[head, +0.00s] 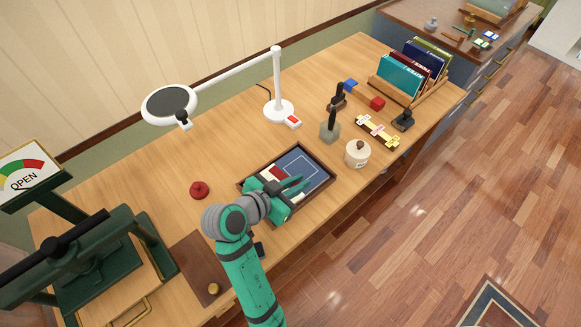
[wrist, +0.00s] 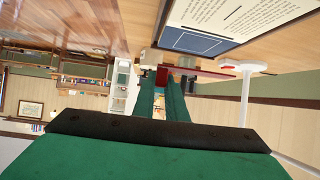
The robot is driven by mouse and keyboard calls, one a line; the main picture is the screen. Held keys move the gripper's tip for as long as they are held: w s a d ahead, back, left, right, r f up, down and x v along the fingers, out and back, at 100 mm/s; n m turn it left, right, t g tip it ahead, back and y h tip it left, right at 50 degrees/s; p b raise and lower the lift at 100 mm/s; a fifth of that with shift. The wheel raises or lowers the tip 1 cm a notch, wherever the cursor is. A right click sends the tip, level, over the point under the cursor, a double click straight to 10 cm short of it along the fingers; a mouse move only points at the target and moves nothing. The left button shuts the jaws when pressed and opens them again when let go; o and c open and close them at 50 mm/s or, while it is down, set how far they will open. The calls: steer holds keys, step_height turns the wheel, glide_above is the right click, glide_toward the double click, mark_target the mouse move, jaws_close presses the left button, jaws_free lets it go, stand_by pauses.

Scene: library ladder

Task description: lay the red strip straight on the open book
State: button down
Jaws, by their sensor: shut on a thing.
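The open book (head: 304,164) lies on the desk in a dark frame in the head view, with a blue panel outlined in white. A printed page (wrist: 225,15) and the blue panel show at the top of the wrist view, which is upside down. My gripper (head: 301,184) is over the book in the head view. In the wrist view its green fingers (wrist: 163,88) are shut on the red strip (wrist: 162,76), of which only a small part shows. A red patch (head: 277,173) lies beside the blue panel; I cannot tell what it is.
A white lamp (head: 278,108) stands behind the book. A cream jar (head: 356,156) and a stamp on a grey block (head: 330,130) stand to the right. A red knob (head: 199,190) and a green press (head: 85,260) are at left. Bare desk lies left of the lamp.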

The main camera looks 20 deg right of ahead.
steer(key=shift+m+g, duration=0.5)
steer(key=w, duration=0.1)
steer(key=w+d, duration=0.1)
steer(key=w+f, duration=0.1)
steer(key=w, duration=0.1)
steer(key=shift+d, duration=0.35)
steer(key=shift+w+f, duration=0.15)
steer(key=shift+f, duration=3.25)
steer(key=c, duration=1.3)
jaws_free()
